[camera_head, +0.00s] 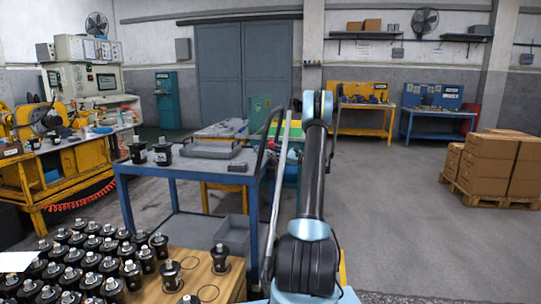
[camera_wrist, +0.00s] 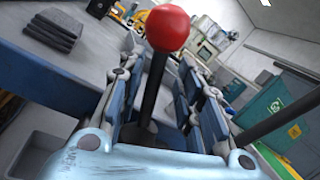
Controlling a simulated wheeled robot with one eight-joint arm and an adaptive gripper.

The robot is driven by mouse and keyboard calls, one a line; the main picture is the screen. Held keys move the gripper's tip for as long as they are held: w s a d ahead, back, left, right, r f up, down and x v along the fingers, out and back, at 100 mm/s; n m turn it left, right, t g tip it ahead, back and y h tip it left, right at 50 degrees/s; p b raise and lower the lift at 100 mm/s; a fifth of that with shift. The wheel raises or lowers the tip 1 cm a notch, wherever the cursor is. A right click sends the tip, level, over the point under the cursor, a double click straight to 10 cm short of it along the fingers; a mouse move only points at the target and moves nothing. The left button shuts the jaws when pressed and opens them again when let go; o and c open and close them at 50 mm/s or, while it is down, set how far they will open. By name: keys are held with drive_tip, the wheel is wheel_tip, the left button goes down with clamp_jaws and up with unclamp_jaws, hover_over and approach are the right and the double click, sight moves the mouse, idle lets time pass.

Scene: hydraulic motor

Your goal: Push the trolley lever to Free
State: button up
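The lever shows in the wrist view as a black rod (camera_wrist: 152,95) with a red ball knob (camera_wrist: 168,27). It stands up between the two fingers of my gripper (camera_wrist: 159,62). The fingers are apart, one on each side of the rod, and I cannot tell whether either touches it. In the head view the blue-framed trolley (camera_head: 190,177) stands left of my arm, with a grey top and a lower shelf. No Free marking can be read.
A grey tray (camera_head: 210,150), black motors (camera_head: 162,153) and a dark block (camera_head: 237,167) rest on the trolley top. Several motors stand on the wooden surface (camera_head: 215,283) at front left. Boxes on a pallet (camera_head: 492,163) stand at right; the floor between is clear.

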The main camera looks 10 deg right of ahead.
drive_tip(key=shift+a, duration=0.6)
drive_tip(key=v, duration=1.3)
drive_tip(key=shift+w+d, duration=0.2)
drive_tip(key=shift+d, duration=0.35)
drive_tip(key=shift+s+r, duration=0.1)
